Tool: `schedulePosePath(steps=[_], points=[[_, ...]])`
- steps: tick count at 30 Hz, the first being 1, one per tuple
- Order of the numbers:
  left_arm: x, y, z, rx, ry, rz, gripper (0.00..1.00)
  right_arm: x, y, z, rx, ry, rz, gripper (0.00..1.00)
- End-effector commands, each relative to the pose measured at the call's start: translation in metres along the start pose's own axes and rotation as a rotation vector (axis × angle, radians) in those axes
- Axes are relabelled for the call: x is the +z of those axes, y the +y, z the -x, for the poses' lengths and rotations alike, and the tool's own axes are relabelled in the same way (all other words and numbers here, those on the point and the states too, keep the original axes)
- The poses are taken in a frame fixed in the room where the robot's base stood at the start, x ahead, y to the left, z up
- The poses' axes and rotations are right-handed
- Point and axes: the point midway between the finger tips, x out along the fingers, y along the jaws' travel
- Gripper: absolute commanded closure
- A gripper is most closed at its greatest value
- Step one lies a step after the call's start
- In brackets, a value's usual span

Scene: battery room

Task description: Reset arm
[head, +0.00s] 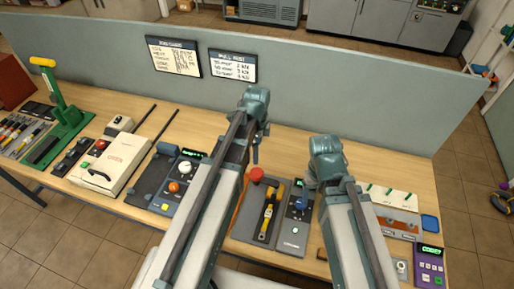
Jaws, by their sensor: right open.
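My two arms reach up over the workbench from the bottom of the head view, with their teal joints at the top. My right gripper (309,181) is mostly hidden by its own arm near the blue-knobbed device; it is open, with nothing seen in it. My left arm crosses the middle of the bench and its joint stands in front of the grey partition. I cannot make out my left gripper's fingers. No arm is seen holding anything.
The wooden bench (290,142) carries a green lever press (62,105), a cream box (110,165), a red-knobbed tray with a yellow tool (267,215), a blue-knobbed device (296,215) and a purple meter (429,265). A grey partition (340,105) runs behind. Bare wood lies along the partition.

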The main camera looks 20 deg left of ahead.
Motion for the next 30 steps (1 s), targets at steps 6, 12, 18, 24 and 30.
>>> schedulePosePath(steps=[6, 12, 18, 24, 30], points=[[0.000, 0.000, -0.001, 0.000, 0.000, 0.000, 0.05, 0.000, 0.000, -0.001, 0.000, 0.000, 0.000, 0.27], [0.000, 0.000, -0.007, 0.000, 0.000, 0.000, 0.05, 0.000, -0.001, -0.007, 0.000, 0.000, 0.001, 0.27], [0.000, 0.000, -0.023, 0.000, 0.000, 0.000, 0.05, -0.001, -0.002, -0.023, 0.001, 0.000, 0.004, 0.27], [0.000, 0.000, -0.048, 0.000, 0.000, 0.000, 0.05, -0.003, -0.004, -0.047, 0.002, 0.000, 0.009, 0.27], [0.000, 0.000, -0.074, 0.000, 0.000, 0.000, 0.05, -0.004, -0.007, -0.073, 0.002, 0.000, 0.012, 0.27]])
